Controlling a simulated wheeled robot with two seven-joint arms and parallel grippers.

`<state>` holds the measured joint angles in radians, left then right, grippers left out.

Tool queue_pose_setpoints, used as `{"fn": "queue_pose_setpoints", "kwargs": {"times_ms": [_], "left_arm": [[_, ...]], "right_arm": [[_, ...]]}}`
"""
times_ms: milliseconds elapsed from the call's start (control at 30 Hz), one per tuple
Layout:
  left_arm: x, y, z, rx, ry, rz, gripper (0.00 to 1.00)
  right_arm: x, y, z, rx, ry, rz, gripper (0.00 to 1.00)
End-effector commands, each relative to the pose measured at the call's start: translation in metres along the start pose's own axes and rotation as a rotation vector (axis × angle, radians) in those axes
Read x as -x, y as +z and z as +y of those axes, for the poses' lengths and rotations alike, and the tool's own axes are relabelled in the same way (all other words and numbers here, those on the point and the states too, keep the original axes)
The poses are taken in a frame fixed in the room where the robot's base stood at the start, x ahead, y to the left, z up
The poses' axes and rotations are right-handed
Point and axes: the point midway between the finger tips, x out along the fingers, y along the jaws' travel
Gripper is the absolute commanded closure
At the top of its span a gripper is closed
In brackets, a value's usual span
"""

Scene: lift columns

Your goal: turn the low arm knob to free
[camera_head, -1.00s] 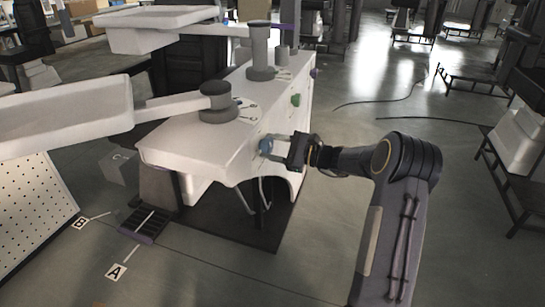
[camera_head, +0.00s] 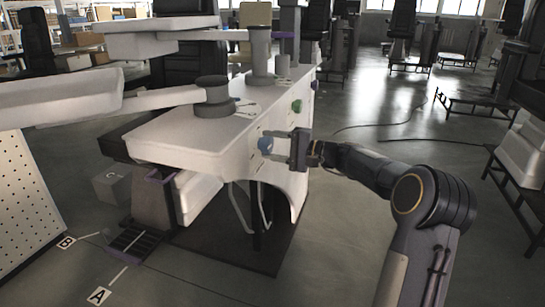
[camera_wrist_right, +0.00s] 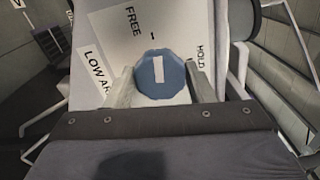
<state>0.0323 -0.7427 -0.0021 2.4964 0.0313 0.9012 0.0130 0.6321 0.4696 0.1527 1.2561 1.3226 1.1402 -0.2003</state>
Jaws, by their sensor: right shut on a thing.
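The low arm knob (camera_head: 265,144) is a blue faceted knob on the side of the white column housing (camera_head: 170,145). In the right wrist view the knob (camera_wrist_right: 152,88) shows a white bar pointing nearly straight up. A small dark tick (camera_wrist_right: 152,34) lies just above it. The FREE label (camera_wrist_right: 132,20) is at the upper left, the HOLD label (camera_wrist_right: 200,55) at the right, and a partly hidden LOW AR label (camera_wrist_right: 96,72) at the left. My right gripper (camera_head: 277,147) is shut on the knob, one finger on each side. My left gripper is not in view.
A green knob (camera_head: 297,106) sits farther along the same side. A white low arm (camera_head: 70,98) reaches left from a grey pivot (camera_head: 214,97); another white arm (camera_head: 155,26) is above and behind.

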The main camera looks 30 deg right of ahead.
Motion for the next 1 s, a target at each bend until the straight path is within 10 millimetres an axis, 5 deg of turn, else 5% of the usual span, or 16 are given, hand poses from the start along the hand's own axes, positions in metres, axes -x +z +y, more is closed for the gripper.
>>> {"fn": "queue_pose_setpoints", "kwargs": {"times_ms": [300, 867, 900, 1000], "left_arm": [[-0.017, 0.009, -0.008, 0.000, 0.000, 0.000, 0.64], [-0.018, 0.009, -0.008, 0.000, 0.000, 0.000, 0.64], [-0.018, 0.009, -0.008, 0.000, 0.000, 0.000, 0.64], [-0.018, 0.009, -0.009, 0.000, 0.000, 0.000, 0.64]], "right_arm": [[0.000, 0.000, 0.002, 0.125, 0.002, 0.000, 0.74], [0.000, 0.000, 0.001, 0.152, 0.004, -0.001, 0.74], [0.000, 0.000, 0.001, 0.152, 0.004, -0.001, 0.47], [0.000, 0.000, 0.001, 0.151, 0.003, -0.001, 0.34]]}}
